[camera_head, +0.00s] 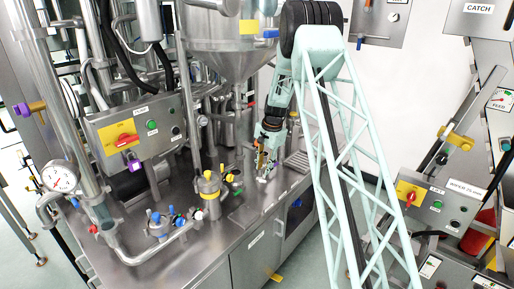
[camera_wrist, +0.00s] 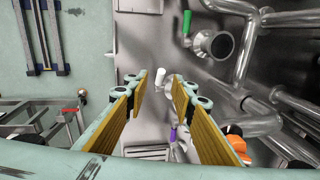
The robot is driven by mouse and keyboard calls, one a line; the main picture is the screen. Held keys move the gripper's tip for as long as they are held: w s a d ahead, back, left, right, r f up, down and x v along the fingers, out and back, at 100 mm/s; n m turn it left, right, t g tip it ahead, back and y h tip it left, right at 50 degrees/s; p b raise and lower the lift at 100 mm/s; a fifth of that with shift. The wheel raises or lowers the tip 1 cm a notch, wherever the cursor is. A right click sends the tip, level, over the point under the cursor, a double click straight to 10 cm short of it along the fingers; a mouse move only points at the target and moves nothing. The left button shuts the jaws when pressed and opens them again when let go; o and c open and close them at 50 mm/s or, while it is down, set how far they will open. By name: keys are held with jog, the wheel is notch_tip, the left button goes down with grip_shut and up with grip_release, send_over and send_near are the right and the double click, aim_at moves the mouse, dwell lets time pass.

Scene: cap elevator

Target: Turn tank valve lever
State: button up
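My gripper (camera_head: 264,162) points down over the steel worktop, beside and below the hopper tank (camera_head: 215,40). In the wrist view my gripper (camera_wrist: 160,84) is open, with its two yellow-sided fingers apart. A small white-tipped lever-like piece (camera_wrist: 160,73) shows in the gap between the fingertips; I cannot tell its depth or whether a finger touches it. A green handle (camera_wrist: 187,22) on a round pipe fitting (camera_wrist: 216,43) is ahead and to the right. A purple piece (camera_wrist: 173,134) lies between the fingers, nearer the wrist. Which of these is the tank valve lever is not certain.
Steel pipes (camera_wrist: 275,118) crowd the right of the wrist view, with an orange knob (camera_wrist: 234,129) near the right finger. Bare worktop (camera_head: 160,262) lies in front.

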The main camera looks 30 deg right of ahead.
jog(key=s+a+r+n+b, duration=0.2)
jog(key=s+a+r, duration=0.2)
jog(key=r, duration=0.5)
jog(key=s+a+r+n+b, duration=0.1)
jog(key=s+a+r, duration=0.3)
jog(key=r, duration=0.5)
jog(key=shift+s+n+b, duration=0.4)
jog(key=shift+s+b, duration=0.15)
jog(key=shift+b, duration=0.15)
jog(key=shift+r, duration=0.1)
dwell(0.5)
